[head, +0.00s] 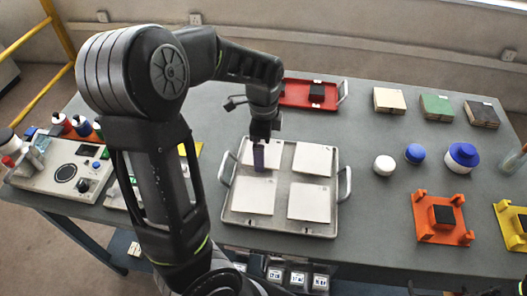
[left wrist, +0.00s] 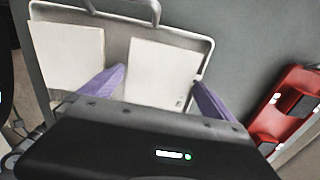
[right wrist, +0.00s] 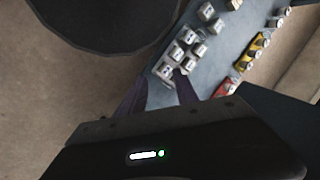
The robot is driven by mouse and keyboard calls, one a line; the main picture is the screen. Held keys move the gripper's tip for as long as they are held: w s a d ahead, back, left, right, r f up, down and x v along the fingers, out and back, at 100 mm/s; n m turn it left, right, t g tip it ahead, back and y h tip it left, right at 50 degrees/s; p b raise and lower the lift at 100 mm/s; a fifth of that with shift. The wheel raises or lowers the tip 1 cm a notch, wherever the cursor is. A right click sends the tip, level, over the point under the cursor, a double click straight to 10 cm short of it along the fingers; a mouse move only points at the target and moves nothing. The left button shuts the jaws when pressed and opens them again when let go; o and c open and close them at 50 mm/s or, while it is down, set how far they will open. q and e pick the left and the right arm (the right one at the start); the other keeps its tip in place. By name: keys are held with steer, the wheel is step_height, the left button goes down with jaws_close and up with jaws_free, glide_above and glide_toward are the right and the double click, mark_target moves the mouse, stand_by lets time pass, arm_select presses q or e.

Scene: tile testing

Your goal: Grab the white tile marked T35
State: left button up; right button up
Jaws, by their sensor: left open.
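Several white square tiles lie on a grey metal tray in the head view: back left (head: 246,156), back right (head: 313,160), front left (head: 254,196) and front right (head: 309,201). Their small markings are too small to read, so I cannot tell which is T35. My left gripper (head: 261,158) points down over the back-left tile. In the left wrist view its open purple fingers (left wrist: 160,88) lie at either side of that tile (left wrist: 160,72), with nothing gripped. Whether they touch it is unclear. My right gripper (right wrist: 160,90) is open and empty, away from the tray.
The grey tray (head: 279,228) has a handle at each side. A red tray (head: 310,93) stands behind it. White and blue round containers (head: 462,157) and an orange fixture (head: 440,217) stand right. An instrument panel (head: 62,172) is left. Bare table lies right of the tray.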

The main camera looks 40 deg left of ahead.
arm_select(q)
steer(key=c, duration=1.3)
steer(key=shift+r, duration=0.1)
step_height(320, 180, up, 10)
steer(key=shift+b, duration=0.4)
stand_by(0.3)
